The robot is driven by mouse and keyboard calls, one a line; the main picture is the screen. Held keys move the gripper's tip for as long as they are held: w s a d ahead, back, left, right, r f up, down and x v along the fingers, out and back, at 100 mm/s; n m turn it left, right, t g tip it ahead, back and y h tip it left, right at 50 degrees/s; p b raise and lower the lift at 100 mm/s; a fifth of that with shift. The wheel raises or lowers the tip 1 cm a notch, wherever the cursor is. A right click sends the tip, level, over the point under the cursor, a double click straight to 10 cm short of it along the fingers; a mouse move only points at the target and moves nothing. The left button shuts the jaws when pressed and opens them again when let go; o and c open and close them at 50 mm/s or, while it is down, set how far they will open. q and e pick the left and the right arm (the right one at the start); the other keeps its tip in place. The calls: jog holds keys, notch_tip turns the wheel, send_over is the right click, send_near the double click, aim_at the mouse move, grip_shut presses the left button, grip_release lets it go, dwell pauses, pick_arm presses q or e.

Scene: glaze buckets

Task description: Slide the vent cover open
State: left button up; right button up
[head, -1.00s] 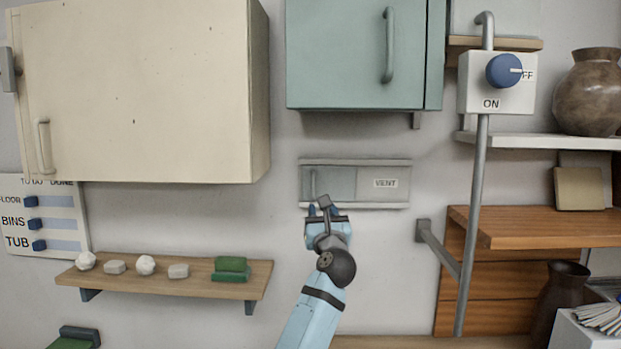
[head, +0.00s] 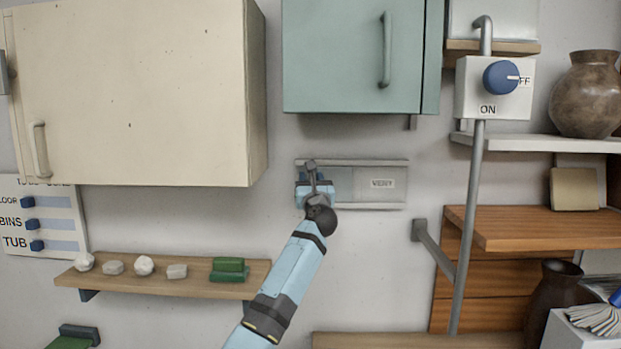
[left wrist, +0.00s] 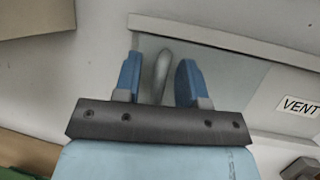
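The vent cover (head: 338,184) is a grey sliding panel in a frame on the wall, below the green cabinet. The frame's right part carries a VENT label (head: 382,184), also seen in the left wrist view (left wrist: 299,106). The cover's upright handle (left wrist: 161,75) is at its left end. My left gripper (head: 313,176) is in front of that end. In the left wrist view the left gripper (left wrist: 161,80) is open, with one blue finger on each side of the handle and visible gaps. The head view hides much of the handle behind the gripper. My right gripper is in neither view.
A cream cabinet (head: 130,90) hangs at upper left and a green cabinet (head: 350,55) above the vent. A shelf (head: 200,287) with stones and green blocks is at lower left. A grey pipe (head: 467,230) with a switch box (head: 493,88) stands to the right.

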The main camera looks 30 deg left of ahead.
pick_arm(q)
jog(key=shift+w+a, duration=0.15)
jog(key=shift+r, duration=0.1)
jog(key=shift+c, duration=0.2)
grip_shut()
jog(key=w+d+b, duration=0.2)
jog(key=d, duration=0.2)
jog(key=w+d+b, duration=0.2)
jog(key=w+d, duration=0.1)
jog(key=d, duration=0.1)
jog(key=w+d+b, duration=0.2)
jog(key=d+b, duration=0.1)
jog(key=d, duration=0.1)
jog(key=shift+w+d, duration=0.25)
jog(key=shift+w, duration=0.05)
jog(key=shift+d, duration=0.15)
